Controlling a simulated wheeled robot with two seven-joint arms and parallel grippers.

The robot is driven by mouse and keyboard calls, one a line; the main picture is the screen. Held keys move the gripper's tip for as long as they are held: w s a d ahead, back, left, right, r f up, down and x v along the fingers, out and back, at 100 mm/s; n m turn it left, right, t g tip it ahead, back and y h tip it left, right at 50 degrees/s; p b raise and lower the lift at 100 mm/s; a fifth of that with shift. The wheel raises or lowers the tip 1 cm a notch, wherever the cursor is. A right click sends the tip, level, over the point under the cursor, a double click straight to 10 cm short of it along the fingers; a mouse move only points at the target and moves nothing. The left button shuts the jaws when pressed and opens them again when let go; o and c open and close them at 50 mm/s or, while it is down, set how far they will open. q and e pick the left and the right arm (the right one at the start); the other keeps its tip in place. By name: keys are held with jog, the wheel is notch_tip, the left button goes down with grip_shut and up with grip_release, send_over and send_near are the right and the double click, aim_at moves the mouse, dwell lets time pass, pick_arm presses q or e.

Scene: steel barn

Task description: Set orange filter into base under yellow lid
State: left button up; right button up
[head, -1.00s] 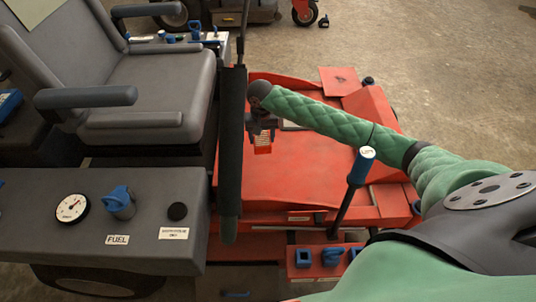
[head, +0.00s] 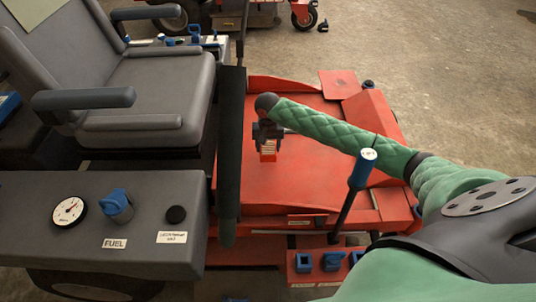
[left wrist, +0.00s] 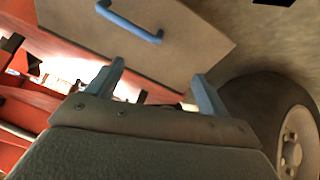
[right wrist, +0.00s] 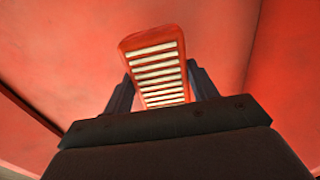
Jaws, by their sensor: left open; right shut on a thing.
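The orange filter (head: 268,150), a flat block with pale ribs on one face, is held by my right gripper (head: 268,133) over the red mower deck. In the right wrist view the filter (right wrist: 155,62) stands up between the two fingers of my right gripper (right wrist: 160,95), which is shut on it. My left gripper (left wrist: 158,85) shows only in the left wrist view; its two blue-grey fingers are apart with nothing between them. I see no yellow lid and cannot make out the filter base.
A red deck (head: 310,185) fills the middle. A dark upright post (head: 230,150) stands close left of my right gripper. A blue-topped lever (head: 360,175) rises below my right forearm. A grey seat (head: 150,90) and a grey fuel panel (head: 140,240) lie left. A blue handle (left wrist: 130,22) shows near my left gripper.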

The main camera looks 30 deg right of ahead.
jog(key=shift+f, duration=2.3)
jog(key=o, duration=1)
jog(key=shift+f, duration=0.1)
